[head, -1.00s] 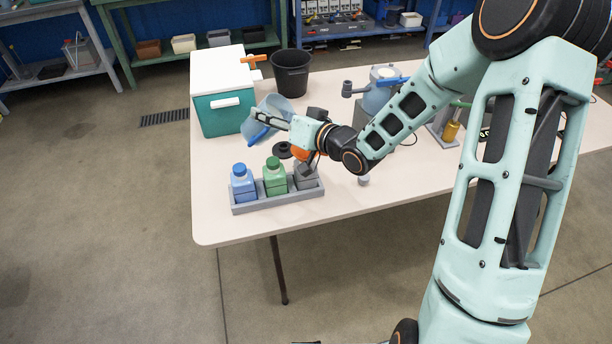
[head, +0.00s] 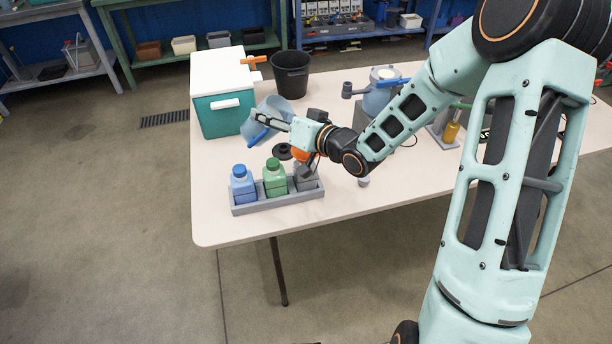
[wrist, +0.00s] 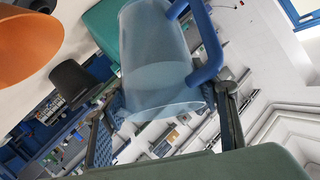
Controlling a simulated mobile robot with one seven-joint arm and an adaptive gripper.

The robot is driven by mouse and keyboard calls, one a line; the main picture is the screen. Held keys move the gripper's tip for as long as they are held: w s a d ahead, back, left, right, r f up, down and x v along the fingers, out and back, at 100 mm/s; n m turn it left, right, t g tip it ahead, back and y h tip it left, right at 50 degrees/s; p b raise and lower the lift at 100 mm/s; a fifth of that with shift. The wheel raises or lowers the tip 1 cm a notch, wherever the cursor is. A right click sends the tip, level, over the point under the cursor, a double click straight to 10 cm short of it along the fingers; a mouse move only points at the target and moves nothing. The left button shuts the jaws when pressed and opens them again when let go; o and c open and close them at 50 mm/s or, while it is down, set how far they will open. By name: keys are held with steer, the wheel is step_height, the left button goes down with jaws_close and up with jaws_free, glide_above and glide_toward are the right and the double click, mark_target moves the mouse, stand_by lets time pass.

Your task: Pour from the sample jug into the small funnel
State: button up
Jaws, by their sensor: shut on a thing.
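The sample jug is a clear bluish vessel with a blue handle. It shows in the head view (head: 277,105), left of my wrist, and large in the wrist view (wrist: 158,60). An orange rounded piece, which looks like the small funnel, shows below my wrist in the head view (head: 300,154) and at the top left of the wrist view (wrist: 28,42). My wrist partly hides it.
A grey rack (head: 250,208) holds a blue bottle (head: 243,187), a green bottle (head: 275,180) and a partly hidden grey one (head: 306,180). A teal cooler (head: 222,105) and black bin (head: 291,78) stand behind. A black disc (head: 283,151) lies near the rack. The table's front left is clear.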

steer(key=shift+f+y+b, duration=0.1)
steer(key=shift+y+b, duration=0.2)
steer(key=shift+b, duration=0.4)
stand_by(1.0)
steer(key=shift+f, duration=0.15)
stand_by(0.6)
steer(key=shift+d+f+m+t+b, duration=0.1)
steer(key=shift+f+m+t+b, duration=0.15)
steer(key=shift+b, duration=0.5)
steer(key=shift+y, duration=0.3)
steer(key=shift+r+t, duration=0.2)
steer(key=shift+t, duration=0.05)
steer(key=shift+f+b, duration=0.2)
steer(key=shift+b, duration=0.35)
steer(key=shift+f+m+y+b, duration=0.2)
steer(key=shift+m+y+b, duration=0.15)
steer(key=shift+b, duration=0.2)
steer(key=shift+d+t, duration=0.1)
steer(key=shift+t, duration=0.2)
steer(key=shift+r, duration=0.15)
